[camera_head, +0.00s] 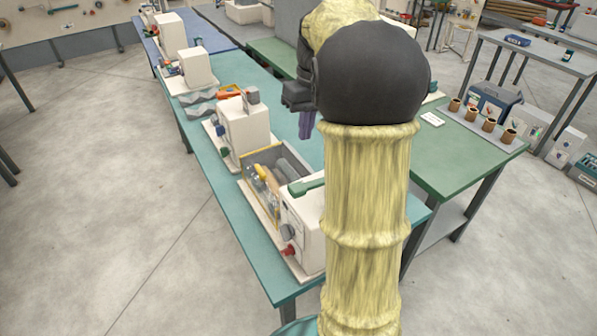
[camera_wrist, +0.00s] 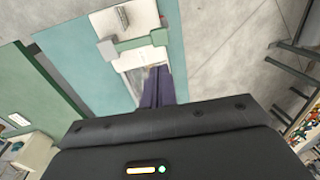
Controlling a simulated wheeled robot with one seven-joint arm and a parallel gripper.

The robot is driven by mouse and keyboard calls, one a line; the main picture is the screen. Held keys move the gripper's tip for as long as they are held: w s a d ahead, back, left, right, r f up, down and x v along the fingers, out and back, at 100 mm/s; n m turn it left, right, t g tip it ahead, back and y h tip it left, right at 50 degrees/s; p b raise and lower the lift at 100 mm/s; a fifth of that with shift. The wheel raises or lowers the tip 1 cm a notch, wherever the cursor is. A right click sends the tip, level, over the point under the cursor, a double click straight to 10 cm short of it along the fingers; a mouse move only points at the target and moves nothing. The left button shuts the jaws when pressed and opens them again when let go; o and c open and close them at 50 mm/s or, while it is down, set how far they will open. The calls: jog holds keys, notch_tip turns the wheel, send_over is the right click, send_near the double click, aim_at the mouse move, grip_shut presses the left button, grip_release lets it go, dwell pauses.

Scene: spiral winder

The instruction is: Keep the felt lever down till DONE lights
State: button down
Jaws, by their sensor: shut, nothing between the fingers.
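A cream machine (camera_head: 308,232) stands at the near end of the teal table, partly hidden by my arm. A green lever-like bar (camera_head: 307,186) lies across its top; I take it for the felt lever. In the wrist view a grey-green bar (camera_wrist: 130,46) lies across a cream body, probably the same part. My gripper (camera_head: 307,132) has purple fingers, shut and empty, above the table and beyond the machine, apart from the bar. The fingertips (camera_wrist: 155,72) also show in the wrist view. No lit DONE lamp can be made out.
The machine has a dark knob (camera_head: 288,232), a red knob (camera_head: 289,250) and an open yellow-edged bay (camera_head: 262,158) holding rollers. Another cream machine (camera_head: 243,127) stands farther along the teal table (camera_head: 203,133). A green table (camera_head: 455,165) with a tray of brown cups (camera_head: 488,125) is at right.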

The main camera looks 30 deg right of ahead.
aim_at(297, 186)
jog(key=shift+f, duration=0.15)
jog(key=f+p, duration=0.1)
jog(key=f, duration=0.3)
jog(key=a+f+p, duration=0.1)
jog(key=f, duration=0.4)
jog(key=a+f+p, duration=0.1)
jog(key=f, duration=0.3)
jog(key=shift+f, duration=0.35)
